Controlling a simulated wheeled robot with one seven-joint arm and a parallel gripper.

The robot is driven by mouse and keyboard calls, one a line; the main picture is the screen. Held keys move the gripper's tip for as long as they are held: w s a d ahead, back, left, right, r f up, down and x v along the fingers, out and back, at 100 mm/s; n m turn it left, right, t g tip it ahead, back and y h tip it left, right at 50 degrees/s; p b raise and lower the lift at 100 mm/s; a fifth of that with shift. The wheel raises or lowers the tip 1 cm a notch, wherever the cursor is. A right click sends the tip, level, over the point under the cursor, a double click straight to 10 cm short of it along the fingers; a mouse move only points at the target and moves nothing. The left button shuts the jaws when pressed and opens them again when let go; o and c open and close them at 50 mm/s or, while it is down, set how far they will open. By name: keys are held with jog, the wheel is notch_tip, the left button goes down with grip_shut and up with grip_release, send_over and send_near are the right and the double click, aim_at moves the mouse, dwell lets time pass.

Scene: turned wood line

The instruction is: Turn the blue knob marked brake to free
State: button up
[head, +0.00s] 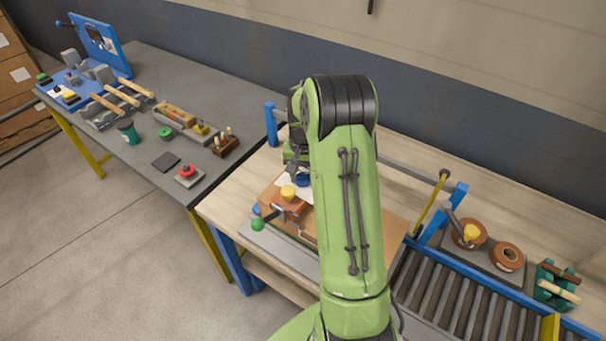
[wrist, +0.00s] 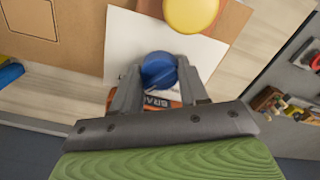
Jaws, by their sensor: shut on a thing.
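The blue knob (wrist: 158,70) sits between the two fingers of my gripper (wrist: 157,76) in the wrist view, and the fingers are shut on it from both sides. The knob stands by a white plate (wrist: 122,42). In the head view the blue knob (head: 303,181) shows only partly beside my green arm, which hides most of my gripper. The knob's exact pointing direction cannot be told.
A yellow knob (wrist: 191,10) is close by the blue one; it also shows in the head view (head: 288,192). A green ball handle (head: 257,225) stands out at the front left. A roller conveyor (head: 480,300) lies right, a tool bench (head: 190,95) left.

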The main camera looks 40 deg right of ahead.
jog(key=n+b, duration=0.1)
jog(key=n, duration=0.7)
jog(key=shift+w+b, duration=0.1)
jog(key=shift+b, duration=0.2)
jog(key=n+b, duration=0.1)
jog(key=n, duration=0.3)
jog(key=shift+n, duration=0.3)
jog(key=shift+n+b, duration=0.3)
jog(key=shift+n, duration=1.7)
jog(key=o, duration=1.1)
jog(key=shift+c, duration=0.2)
